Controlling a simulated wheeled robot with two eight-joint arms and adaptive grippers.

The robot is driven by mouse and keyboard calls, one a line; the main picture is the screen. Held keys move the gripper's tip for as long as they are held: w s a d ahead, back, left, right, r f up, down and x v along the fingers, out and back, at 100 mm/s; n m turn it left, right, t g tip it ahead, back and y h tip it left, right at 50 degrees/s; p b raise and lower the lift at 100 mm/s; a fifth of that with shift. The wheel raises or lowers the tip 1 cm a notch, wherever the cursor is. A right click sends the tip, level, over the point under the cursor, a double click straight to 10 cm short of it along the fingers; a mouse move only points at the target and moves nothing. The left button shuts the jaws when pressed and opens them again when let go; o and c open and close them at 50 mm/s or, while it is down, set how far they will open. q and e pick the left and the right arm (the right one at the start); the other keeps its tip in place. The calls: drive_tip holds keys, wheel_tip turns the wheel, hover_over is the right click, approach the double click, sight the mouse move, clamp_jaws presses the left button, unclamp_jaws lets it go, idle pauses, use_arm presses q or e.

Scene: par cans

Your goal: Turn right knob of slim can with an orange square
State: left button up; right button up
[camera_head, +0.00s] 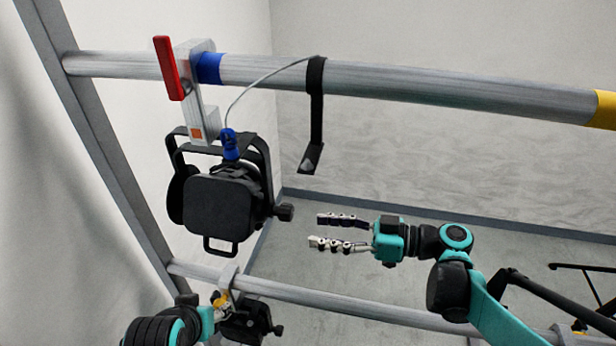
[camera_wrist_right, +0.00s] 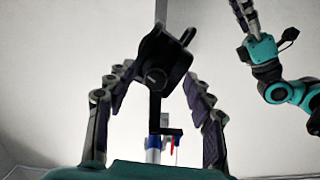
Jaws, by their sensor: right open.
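The slim black can (camera_head: 220,205) hangs from the upper bar on a grey clamp with an orange square (camera_head: 196,132). Its right knob (camera_head: 285,211) sticks out from the can's right side. My right gripper (camera_head: 318,231) is open and empty, pointing left, a short gap to the right of the knob and slightly lower. In the right wrist view the can (camera_wrist_right: 170,55) and the dark round knob (camera_wrist_right: 156,78) appear between the open fingers (camera_wrist_right: 157,76). My left gripper (camera_head: 218,305) is low at the left by the lower bar, partly hidden; its jaws are unclear.
A second black can (camera_head: 247,322) hangs on the lower bar (camera_head: 330,302). A black strap (camera_head: 316,115) hangs from the upper bar (camera_head: 430,85), above and right of the knob. A thin cable (camera_head: 250,85) runs to the can's blue plug (camera_head: 229,143). Space around my right gripper is clear.

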sight(292, 214)
drive_tip(key=shift+n+y, duration=0.7)
drive_tip(key=w+a+r, duration=0.1)
drive_tip(key=a, duration=0.1)
drive_tip(key=a+r, duration=0.1)
drive_tip(key=a, duration=0.1)
drive_tip(key=w+a, duration=0.1)
drive_tip(key=a, duration=0.1)
drive_tip(key=shift+w+a+r+p, duration=0.15)
drive_tip(key=shift+w+r+p, duration=0.2)
drive_tip(key=shift+r+p, duration=0.05)
drive_tip(key=c, duration=1.2)
